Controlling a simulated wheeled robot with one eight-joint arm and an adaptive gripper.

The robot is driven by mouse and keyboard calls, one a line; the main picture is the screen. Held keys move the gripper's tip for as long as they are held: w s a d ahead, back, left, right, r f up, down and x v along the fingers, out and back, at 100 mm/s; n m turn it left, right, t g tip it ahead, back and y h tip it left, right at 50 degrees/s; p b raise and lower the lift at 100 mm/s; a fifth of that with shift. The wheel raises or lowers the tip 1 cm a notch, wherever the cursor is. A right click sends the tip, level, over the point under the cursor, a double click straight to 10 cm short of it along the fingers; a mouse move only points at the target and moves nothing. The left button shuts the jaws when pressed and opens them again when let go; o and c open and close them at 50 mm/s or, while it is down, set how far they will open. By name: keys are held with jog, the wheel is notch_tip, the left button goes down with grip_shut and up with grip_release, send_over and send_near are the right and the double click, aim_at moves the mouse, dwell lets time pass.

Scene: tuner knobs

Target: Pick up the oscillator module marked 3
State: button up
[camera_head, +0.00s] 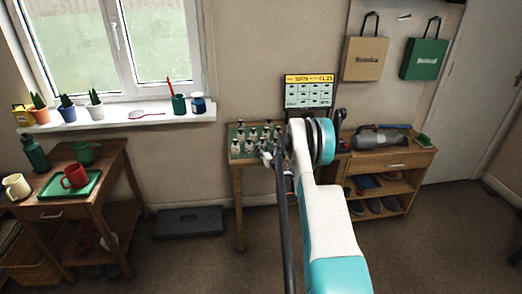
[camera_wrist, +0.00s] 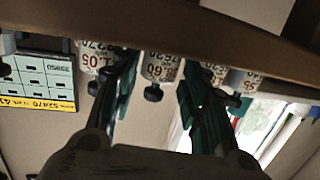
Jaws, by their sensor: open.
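Several small white oscillator modules with dark knobs (camera_head: 254,136) stand on a green board on the small wooden table. I cannot tell which one is marked 3. The wrist view is upside down and shows a middle white module (camera_wrist: 161,66) with printed digits and a black knob, between my two dark green fingers. My gripper (camera_wrist: 158,82) is open and holds nothing. Another module (camera_wrist: 95,58) is beyond the left finger, and one more (camera_wrist: 243,82) is by the right finger. In the head view my gripper (camera_head: 267,158) is at the table's front edge, partly hidden by my arm.
The wooden table edge (camera_wrist: 250,37) crosses the top of the wrist view, close to the fingers. A yellow-topped chart (camera_head: 309,91) stands behind the table. A shelf unit (camera_head: 392,158) with a grey device (camera_head: 380,139) is at the right. Open floor lies in front.

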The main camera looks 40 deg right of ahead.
jog(key=shift+w+d+f, duration=0.1)
jog(key=shift+w+d, duration=0.1)
jog(key=shift+w, duration=0.5)
jog(key=c, duration=0.7)
jog(key=shift+c, duration=0.2)
